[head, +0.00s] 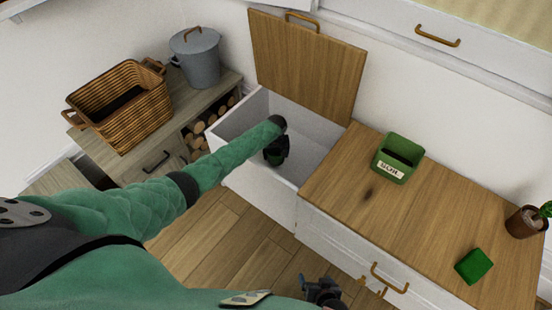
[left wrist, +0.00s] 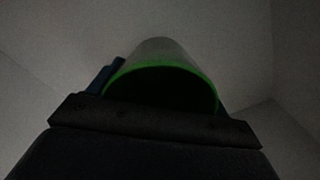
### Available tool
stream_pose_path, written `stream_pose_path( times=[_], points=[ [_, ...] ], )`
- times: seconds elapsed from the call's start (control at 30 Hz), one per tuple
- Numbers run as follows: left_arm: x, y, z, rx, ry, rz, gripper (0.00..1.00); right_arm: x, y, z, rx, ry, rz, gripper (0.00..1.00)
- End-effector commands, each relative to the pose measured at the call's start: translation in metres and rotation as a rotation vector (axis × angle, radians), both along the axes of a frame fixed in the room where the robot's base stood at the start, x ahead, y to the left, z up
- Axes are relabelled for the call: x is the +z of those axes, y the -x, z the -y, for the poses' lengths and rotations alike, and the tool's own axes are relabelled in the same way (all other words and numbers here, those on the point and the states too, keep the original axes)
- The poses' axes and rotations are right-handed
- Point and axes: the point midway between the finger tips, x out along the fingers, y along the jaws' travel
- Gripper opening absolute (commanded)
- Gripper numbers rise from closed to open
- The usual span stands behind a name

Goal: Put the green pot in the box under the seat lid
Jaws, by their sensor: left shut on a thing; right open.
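The seat lid (head: 305,70) is wood and stands open, raised against the wall. Below it is the open white box (head: 308,128). My left arm reaches over the box, and my left gripper (head: 276,152) is down inside its opening. In the left wrist view, the green pot (left wrist: 160,78) shows as a round bright green rim, held by the gripper, with pale box walls around it. The picture is dark and the pot's lower part is hidden. In the head view I cannot make out the pot clearly. My right gripper (head: 322,291) is open and empty, low at the bottom edge.
On the wooden bench top (head: 345,205) right of the box stand a green soil bin (head: 398,158), a green block (head: 473,266) and a potted plant (head: 526,221). A wicker basket (head: 120,100) and a lidded grey bucket (head: 197,60) stand on the left cabinet.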

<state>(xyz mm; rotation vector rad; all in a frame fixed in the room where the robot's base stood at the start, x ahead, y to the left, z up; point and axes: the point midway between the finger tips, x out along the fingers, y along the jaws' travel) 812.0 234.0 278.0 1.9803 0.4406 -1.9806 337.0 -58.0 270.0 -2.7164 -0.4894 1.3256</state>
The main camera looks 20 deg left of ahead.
Motion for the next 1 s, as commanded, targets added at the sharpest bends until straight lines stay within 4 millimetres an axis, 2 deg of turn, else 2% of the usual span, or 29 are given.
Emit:
stream_pose_path(
  times=[0.1, 0.2, 0.57, 0.6, 0.7, 1.0],
  points=[
    [-0.019, 0.000, 0.000, 0.000, -0.002, -0.001, 0.46, -0.006, 0.001, 0.000, 0.000, 0.000, 0.000, 0.83],
    [-0.027, 0.000, 0.000, 0.000, -0.001, 0.000, 0.46, -0.008, 0.001, 0.000, -0.001, 0.000, -0.001, 0.83],
    [-0.030, 0.000, 0.000, 0.001, 0.000, 0.000, 0.46, -0.010, 0.001, 0.001, -0.002, 0.001, -0.002, 0.83],
    [-0.031, 0.000, 0.000, 0.001, 0.000, 0.000, 0.80, -0.010, 0.001, 0.001, -0.001, 0.002, -0.002, 0.83],
    [-0.030, 0.000, 0.000, 0.001, -0.001, 0.000, 1.00, -0.009, 0.000, 0.001, -0.001, 0.002, -0.001, 0.83],
    [-0.026, 0.000, 0.000, 0.000, -0.001, 0.000, 1.00, -0.006, -0.003, 0.002, -0.002, 0.002, 0.003, 0.83]
  ],
)
